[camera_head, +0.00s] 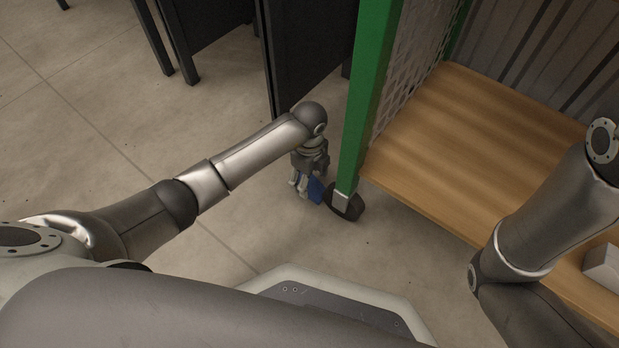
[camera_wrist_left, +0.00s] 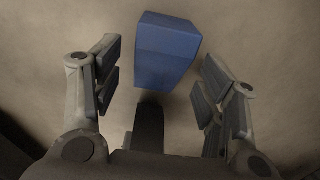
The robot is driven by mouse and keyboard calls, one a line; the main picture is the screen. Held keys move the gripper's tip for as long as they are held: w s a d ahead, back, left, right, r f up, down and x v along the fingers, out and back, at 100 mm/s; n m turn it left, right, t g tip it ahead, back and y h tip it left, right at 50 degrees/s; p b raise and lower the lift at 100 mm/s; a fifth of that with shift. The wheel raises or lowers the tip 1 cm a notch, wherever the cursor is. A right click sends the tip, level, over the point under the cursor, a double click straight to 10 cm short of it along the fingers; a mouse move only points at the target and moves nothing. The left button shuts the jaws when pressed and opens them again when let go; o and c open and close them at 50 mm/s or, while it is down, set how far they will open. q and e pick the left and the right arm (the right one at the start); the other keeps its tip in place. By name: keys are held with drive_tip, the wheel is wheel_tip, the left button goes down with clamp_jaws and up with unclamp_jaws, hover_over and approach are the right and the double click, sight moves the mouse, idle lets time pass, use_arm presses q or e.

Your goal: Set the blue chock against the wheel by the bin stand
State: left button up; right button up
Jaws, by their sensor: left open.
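The blue chock (camera_head: 316,190) stands on the floor close beside the dark wheel (camera_head: 347,207) at the foot of the green post. In the head view its right side comes up to the wheel; I cannot tell whether they touch. My left gripper (camera_head: 304,184) is low at the chock's left and partly covers it. In the left wrist view the blue chock (camera_wrist_left: 166,50) lies ahead between the spread fingers, with a gap on both sides. The left gripper is open and empty. My right arm shows at the right, but its gripper is out of view.
The green post (camera_head: 364,90) rises right beside the wheel and carries a wooden shelf (camera_head: 470,130) with mesh above it. Dark panels with legs (camera_head: 295,50) stand behind my left arm. A pale grey block (camera_head: 602,267) is at the right. The floor at left is clear.

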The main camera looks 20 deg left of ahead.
sight(310, 182)
use_arm(q)
wheel_tip(310, 182, up, 9)
drive_tip(key=p, duration=0.5)
drive_tip(key=shift+r, duration=0.15)
